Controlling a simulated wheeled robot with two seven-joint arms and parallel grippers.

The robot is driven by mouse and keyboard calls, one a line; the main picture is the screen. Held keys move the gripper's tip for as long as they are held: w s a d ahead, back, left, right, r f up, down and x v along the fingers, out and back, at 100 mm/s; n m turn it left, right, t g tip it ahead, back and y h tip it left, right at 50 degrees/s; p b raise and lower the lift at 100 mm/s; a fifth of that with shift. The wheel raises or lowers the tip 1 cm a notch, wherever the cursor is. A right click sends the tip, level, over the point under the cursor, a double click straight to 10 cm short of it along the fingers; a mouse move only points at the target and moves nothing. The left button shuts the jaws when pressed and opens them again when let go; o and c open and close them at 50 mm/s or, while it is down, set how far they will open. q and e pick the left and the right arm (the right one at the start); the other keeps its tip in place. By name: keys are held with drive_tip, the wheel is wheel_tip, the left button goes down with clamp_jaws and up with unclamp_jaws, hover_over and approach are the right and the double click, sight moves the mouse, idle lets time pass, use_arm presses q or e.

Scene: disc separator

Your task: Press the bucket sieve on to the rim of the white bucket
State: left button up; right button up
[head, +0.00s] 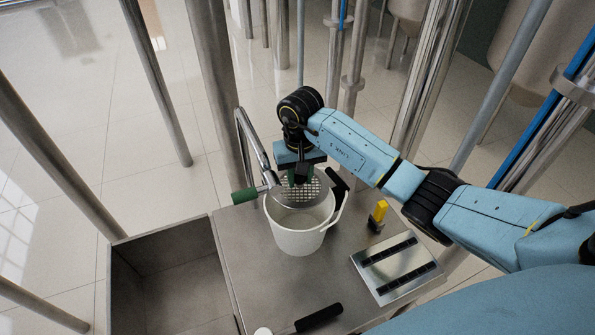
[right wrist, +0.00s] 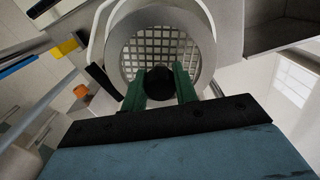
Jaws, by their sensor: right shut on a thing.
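The white bucket (head: 297,243) stands upright on the steel table and also shows in the right wrist view (right wrist: 207,36). The bucket sieve (head: 291,194), a round metal disc with a grid of holes, is over the far part of the bucket's mouth; the near inside of the bucket shows below it. My right gripper (head: 301,176), with green fingers, is shut on the sieve's dark handle (right wrist: 160,80). In the right wrist view the sieve grid (right wrist: 152,47) lines up within the bucket's mouth. I cannot tell whether the sieve touches the rim. My left gripper is not in view.
A yellow-topped block (head: 379,210) and a slotted steel plate (head: 397,267) are to the right. A black-handled tool (head: 319,317) lies in front. A deep sink (head: 170,270) is at left.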

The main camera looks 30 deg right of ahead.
sight(300, 191)
wheel_tip(300, 191, down, 4)
drive_tip(key=b, duration=0.3)
drive_tip(key=shift+r, duration=0.25)
drive_tip(key=shift+f+b, duration=0.85)
drive_tip(key=shift+b, duration=0.15)
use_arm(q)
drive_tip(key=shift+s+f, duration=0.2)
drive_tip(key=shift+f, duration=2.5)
use_arm(e)
drive_tip(key=shift+f, duration=0.25)
use_arm(q)
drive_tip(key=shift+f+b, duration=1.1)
drive_tip(key=shift+b, duration=0.2)
use_arm(e)
drive_tip(key=shift+f, duration=1.1)
drive_tip(key=o, duration=1.2)
drive_tip(key=shift+c, duration=0.2)
